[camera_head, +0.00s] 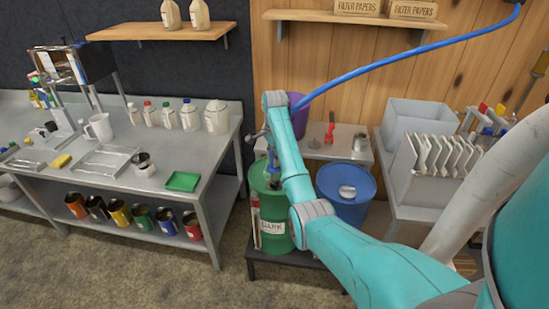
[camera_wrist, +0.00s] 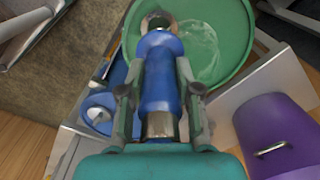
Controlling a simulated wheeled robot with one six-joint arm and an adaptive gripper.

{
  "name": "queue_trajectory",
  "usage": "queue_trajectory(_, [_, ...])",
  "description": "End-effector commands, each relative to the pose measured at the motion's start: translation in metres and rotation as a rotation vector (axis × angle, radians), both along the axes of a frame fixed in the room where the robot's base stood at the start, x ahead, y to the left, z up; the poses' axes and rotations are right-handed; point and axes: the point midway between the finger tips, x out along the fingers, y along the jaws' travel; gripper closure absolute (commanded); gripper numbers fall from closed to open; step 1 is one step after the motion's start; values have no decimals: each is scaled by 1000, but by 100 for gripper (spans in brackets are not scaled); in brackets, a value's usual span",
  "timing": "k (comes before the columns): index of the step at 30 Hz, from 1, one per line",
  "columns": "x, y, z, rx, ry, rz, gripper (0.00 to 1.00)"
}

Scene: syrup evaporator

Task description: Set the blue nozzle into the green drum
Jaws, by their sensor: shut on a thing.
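My gripper (camera_wrist: 160,105) is shut on the blue nozzle (camera_wrist: 160,75), gripping its blue body between both fingers. The nozzle has a silver tip that points away from my wrist. The green drum (camera_head: 275,232) stands on a low dark stand and carries a "DARK" label. In the wrist view the drum's green top (camera_wrist: 235,25) lies behind the nozzle, and the tip overlaps its left part. In the head view my gripper (camera_head: 272,172) is at the drum's top, partly hidden by my arm. I cannot tell whether the tip is inside the drum or above it.
A blue drum (camera_head: 345,200) stands right of the green drum. A purple bucket (camera_head: 298,112) is behind.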

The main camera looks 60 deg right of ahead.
Motion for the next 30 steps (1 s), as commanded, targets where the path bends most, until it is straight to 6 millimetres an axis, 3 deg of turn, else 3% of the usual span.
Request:
queue_trajectory(5, [0, 0, -6, 0, 0, 0, 100])
queue_trajectory(19, [-1, 1, -48, 0, 1, 0, 100])
queue_trajectory(30, [-1, 1, -50, 0, -1, 0, 100])
